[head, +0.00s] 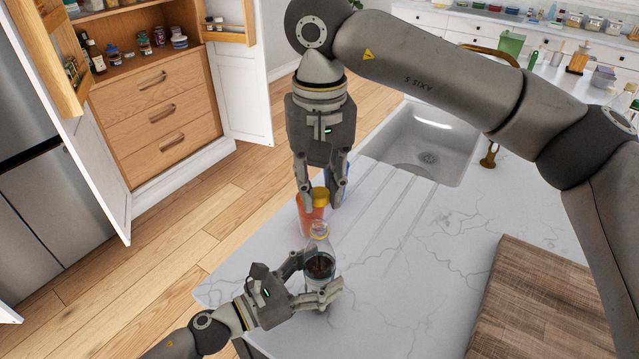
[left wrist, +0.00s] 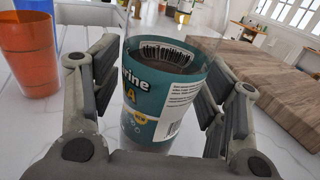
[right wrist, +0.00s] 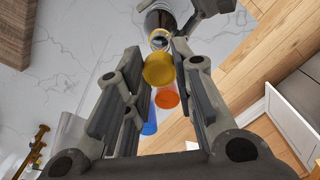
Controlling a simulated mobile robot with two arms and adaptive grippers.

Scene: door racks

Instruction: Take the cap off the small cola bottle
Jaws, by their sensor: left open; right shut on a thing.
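The small cola bottle (head: 320,265) stands upright on the counter, with dark liquid inside and a teal label that fills the left wrist view (left wrist: 160,90). Its neck is uncapped with a yellow ring around it. My left gripper (head: 318,277) is open, with its fingers on either side of the bottle. My right gripper (head: 320,200) is shut on the yellow cap (right wrist: 158,68), which also shows in the head view (head: 320,194). It holds the cap above and apart from the bottle's mouth. The lower part of the bottle is partly hidden by my left fingers.
An orange cup (head: 309,215) stands just behind the bottle, with a blue cup (right wrist: 150,122) beside it. A wooden board (head: 545,305) lies at the right. The sink (head: 420,145) is behind. The counter between bottle and board is clear.

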